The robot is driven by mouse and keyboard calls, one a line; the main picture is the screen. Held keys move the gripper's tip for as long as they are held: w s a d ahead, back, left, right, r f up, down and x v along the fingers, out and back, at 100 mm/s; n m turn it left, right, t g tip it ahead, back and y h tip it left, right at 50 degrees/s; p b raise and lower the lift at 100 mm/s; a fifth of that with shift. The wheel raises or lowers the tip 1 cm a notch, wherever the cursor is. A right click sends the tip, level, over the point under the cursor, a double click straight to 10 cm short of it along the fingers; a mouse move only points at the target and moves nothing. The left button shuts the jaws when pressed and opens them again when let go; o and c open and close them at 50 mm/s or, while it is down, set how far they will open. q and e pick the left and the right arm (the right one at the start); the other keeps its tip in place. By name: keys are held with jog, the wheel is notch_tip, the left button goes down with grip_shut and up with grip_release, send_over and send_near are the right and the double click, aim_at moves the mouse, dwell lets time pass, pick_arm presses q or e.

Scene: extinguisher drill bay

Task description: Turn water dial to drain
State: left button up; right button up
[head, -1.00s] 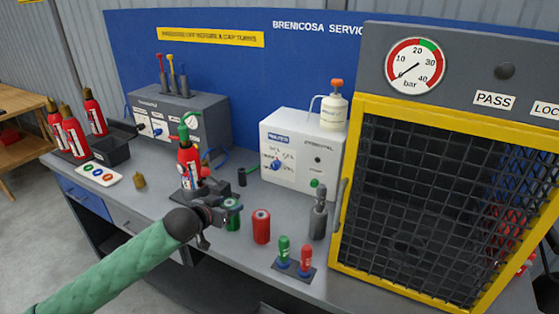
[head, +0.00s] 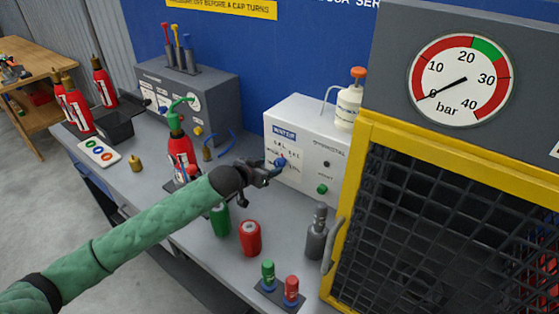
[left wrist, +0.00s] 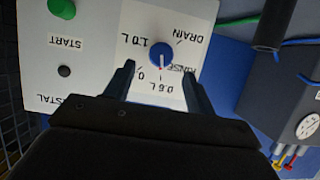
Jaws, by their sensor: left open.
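The blue water dial (left wrist: 161,54) is on the front of the white water box (head: 290,120). In the left wrist view it appears upside down, among the labels 1.0 L, DRAIN, RINSE, 0 and 0.6 L. Its light pointer mark faces down in that picture, toward the 0 and 0.6 L side, away from DRAIN. My left gripper (head: 266,171) is in front of the box, partly covering the dial in the head view. In the wrist view its open fingers (left wrist: 159,72) lie either side below the dial; contact is not seen. My right gripper is not in view.
A green START button (left wrist: 62,8) is on the same panel. A green can (head: 220,220) and red can (head: 250,238) stand below my arm. A red extinguisher (head: 180,152) stands left. The yellow-framed mesh cage (head: 372,140) is close on the right.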

aim_at(277, 164)
pick_arm(q)
jog(key=p+x, duration=0.1)
jog(key=x, duration=0.2)
jog(key=shift+w+d, duration=0.25)
jog(key=shift+w, duration=0.05)
jog(key=shift+p+x, duration=0.35)
jog(key=shift+x, duration=0.65)
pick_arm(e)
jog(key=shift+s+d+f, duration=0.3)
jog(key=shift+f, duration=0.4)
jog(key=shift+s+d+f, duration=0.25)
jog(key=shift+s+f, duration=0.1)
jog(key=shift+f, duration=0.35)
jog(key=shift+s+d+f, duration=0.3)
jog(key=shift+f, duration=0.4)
pick_arm(q)
jog(key=shift+a+f, duration=0.1)
jog(key=c, duration=1)
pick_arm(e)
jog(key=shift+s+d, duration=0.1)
